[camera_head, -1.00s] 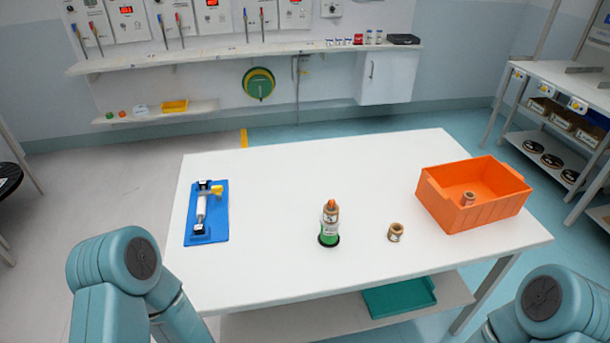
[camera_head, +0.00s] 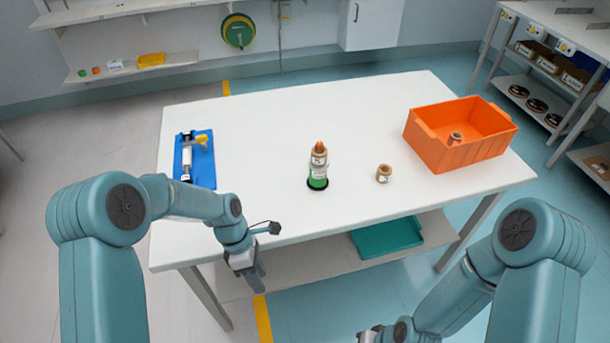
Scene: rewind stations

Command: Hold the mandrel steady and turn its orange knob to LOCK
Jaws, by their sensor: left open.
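The mandrel (camera_head: 318,172) stands upright on the white table, with a green lower part on a dark base and a brown and white upper part. Its orange knob (camera_head: 319,147) is on top; its setting is too small to read. My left gripper (camera_head: 255,281) is open and empty, in front of the table's front edge, below and to the left of the mandrel, apart from it. My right gripper (camera_head: 366,337) shows only in part at the bottom edge, well in front of the table; its jaws cannot be made out.
A small brown roll (camera_head: 384,174) stands right of the mandrel. An orange bin (camera_head: 450,157) with a similar roll inside is at the table's right. A blue board (camera_head: 204,168) with a white and yellow device lies at the left. A teal tray (camera_head: 388,237) is on the lower shelf.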

